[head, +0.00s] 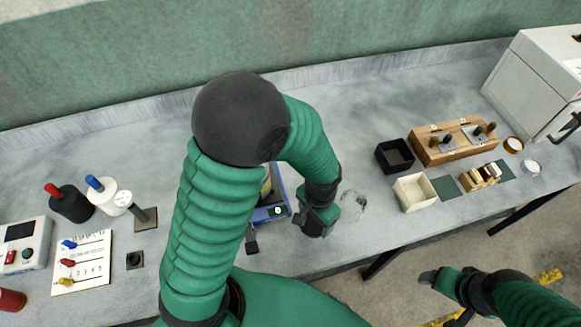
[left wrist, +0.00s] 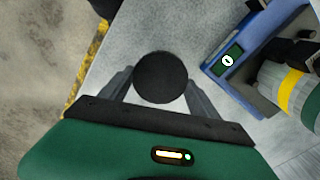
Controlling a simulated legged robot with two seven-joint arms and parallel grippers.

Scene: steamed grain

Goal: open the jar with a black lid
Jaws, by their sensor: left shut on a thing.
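A round black lid (left wrist: 160,77) shows in the left wrist view, seen from above. My left gripper (left wrist: 158,90) is shut on it, with one grey finger on each side. Any jar body under the lid is hidden in that view. In the head view my left gripper (head: 317,222) is low over the front middle of the bench, just right of a blue device; I cannot make out the lid there. My right gripper (head: 432,279) is at the lower right, in front of the bench and away from the lid. Its jaws are too unclear to read.
The blue device (head: 271,208) stands close beside my left gripper and shows in the left wrist view (left wrist: 232,62). A faint clear object (head: 352,204) is right of the gripper. Boxes, a wooden rack (head: 455,143) and bottles (head: 104,193) stand farther off. The bench's front edge is near.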

